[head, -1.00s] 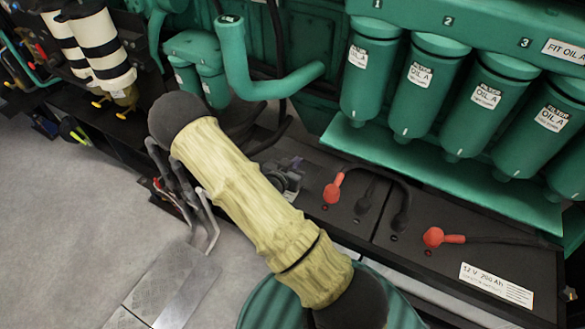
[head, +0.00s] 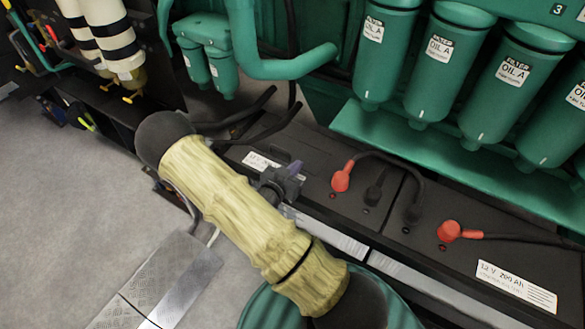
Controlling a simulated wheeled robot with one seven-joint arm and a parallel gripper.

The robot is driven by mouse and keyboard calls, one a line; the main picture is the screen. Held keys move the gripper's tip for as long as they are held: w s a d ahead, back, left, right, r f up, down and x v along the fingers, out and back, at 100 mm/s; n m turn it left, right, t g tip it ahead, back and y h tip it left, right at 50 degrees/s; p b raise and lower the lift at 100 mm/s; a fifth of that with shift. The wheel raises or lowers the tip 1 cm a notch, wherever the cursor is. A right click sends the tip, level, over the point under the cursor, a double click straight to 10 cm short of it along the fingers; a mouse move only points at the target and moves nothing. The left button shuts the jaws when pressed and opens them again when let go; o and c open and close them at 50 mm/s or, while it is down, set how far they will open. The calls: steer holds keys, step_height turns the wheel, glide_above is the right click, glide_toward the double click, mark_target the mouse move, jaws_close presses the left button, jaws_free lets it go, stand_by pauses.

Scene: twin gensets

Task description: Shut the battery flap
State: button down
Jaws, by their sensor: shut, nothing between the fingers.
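The black batteries (head: 330,220) stand in a row under the green filters, with red and black terminal caps and cables on top. A bright metal strip (head: 335,238) runs along their front edge. I cannot tell whether this strip is part of the battery flap. My arm hides the left front of the battery row.
Green filters (head: 450,60) overhang the batteries from behind. Black hoses (head: 250,120) cross at the left end. The floor at left is clear.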

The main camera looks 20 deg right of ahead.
stand_by(0.4)
steer(key=shift+r+p, duration=0.55)
steer(key=shift+r, duration=0.1)
step_height(320, 180, up, 3)
steer(key=shift+a+r+p, duration=0.1)
steer(key=shift+p, duration=1.15)
steer(key=s+a+f, duration=0.1)
steer(key=a, duration=0.1)
steer(key=s+a+f+b, duration=0.1)
steer(key=s+a, duration=0.1)
steer(key=s+a+f, duration=0.1)
steer(key=a, duration=0.1)
steer(key=shift+s+a+f+b, duration=0.2)
steer(key=shift+a+f+b, duration=0.05)
steer(key=shift+a+b, duration=0.15)
steer(key=shift+s+a+f, duration=0.2)
steer(key=shift+s+a, duration=0.15)
steer(key=shift+s, duration=0.15)
steer(key=shift+w+a, duration=0.1)
steer(key=shift+w, duration=0.05)
